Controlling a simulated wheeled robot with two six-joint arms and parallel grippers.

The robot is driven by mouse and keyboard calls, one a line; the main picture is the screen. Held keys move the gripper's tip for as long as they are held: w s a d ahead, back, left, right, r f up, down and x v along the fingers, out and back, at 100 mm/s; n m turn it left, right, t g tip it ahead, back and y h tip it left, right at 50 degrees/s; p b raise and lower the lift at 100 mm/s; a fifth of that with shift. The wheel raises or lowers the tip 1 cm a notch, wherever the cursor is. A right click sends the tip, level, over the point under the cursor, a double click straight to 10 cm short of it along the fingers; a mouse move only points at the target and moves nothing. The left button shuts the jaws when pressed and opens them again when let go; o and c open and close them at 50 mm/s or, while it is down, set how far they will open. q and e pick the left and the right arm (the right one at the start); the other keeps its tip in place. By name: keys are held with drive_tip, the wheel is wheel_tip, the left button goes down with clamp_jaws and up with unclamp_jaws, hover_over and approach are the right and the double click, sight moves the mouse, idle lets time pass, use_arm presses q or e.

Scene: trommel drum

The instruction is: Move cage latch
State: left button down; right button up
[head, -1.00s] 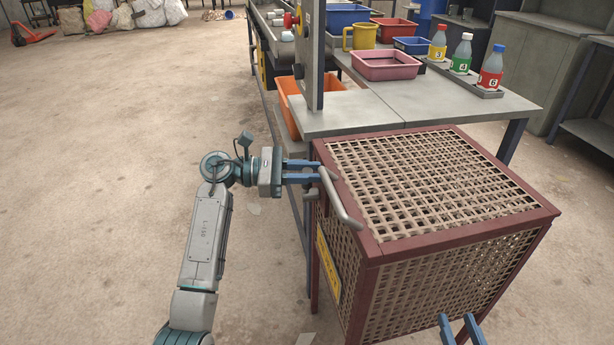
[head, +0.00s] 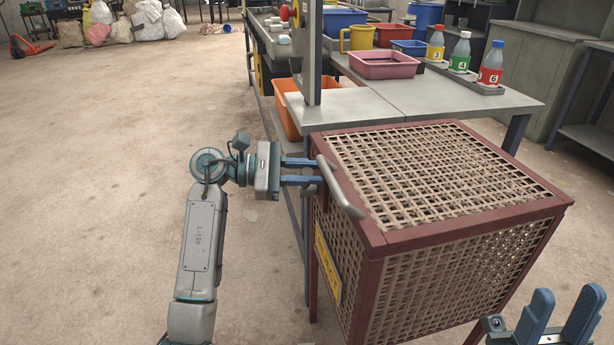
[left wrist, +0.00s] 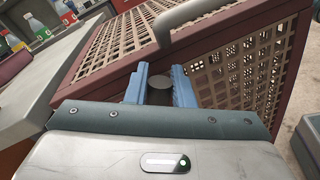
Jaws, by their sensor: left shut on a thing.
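The cage (head: 375,250) has a dark red frame and tan lattice panels; it also shows in the left wrist view (left wrist: 285,60). A grey bar handle (head: 342,190) runs along its upper left edge. My left gripper (head: 318,171) is at that edge, beside the handle's far end. In the left wrist view its blue fingers (left wrist: 160,88) are closed on a dark round piece, which looks like the latch (left wrist: 160,82), just below the grey bar. The latch is hidden in the head view. My right gripper (head: 567,292) is open and empty at the lower right, near the cage's front.
The floor at left is clear.

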use_arm(q)
drive_tip(key=shift+s+d+f+m+b, duration=0.15)
drive_tip(key=shift+s+f+m+b, duration=0.35)
drive_tip(key=shift+b, duration=0.85)
drive_tip(key=shift+r, duration=0.15)
drive_tip(key=c, duration=1.3)
unclamp_jaws()
drive_tip(key=s+a+r+p, duration=0.1)
drive_tip(key=a, duration=0.9)
drive_tip(key=shift+s+a+r, duration=0.15)
drive_tip(key=shift+s+a, duration=0.15)
